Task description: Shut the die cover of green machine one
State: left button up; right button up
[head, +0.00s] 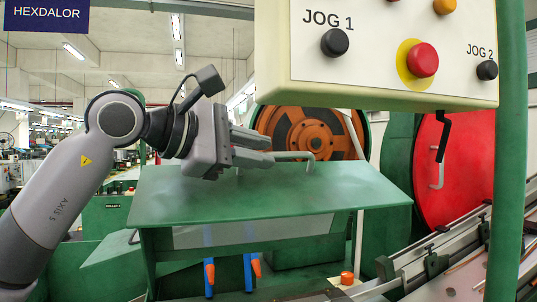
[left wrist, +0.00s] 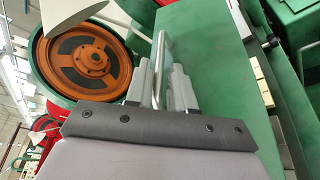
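The die cover is a flat green panel (head: 240,200) lying nearly level in the middle of the head view. It also fills the right side of the left wrist view (left wrist: 210,60). A bent metal bar handle (head: 300,155) stands on its far part and shows in the left wrist view (left wrist: 161,50). My left gripper (head: 268,150) is over the panel, with the bar between its two fingers (left wrist: 162,82). The fingers look closed on the bar. The hinge side of the cover is unclear. My right gripper is not in view.
A cream control box (head: 380,45) with jog buttons hangs above at the right. An orange flywheel (head: 312,135) is behind the cover, and a red round guard (head: 455,165) is at the right. A green post (head: 510,150) stands in front. Blue, orange-tipped parts (head: 209,275) show below the cover.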

aim_at(271, 153)
pick_arm(q)
jog(key=shift+x, duration=1.5)
grip_shut()
jog(key=shift+f, duration=0.1)
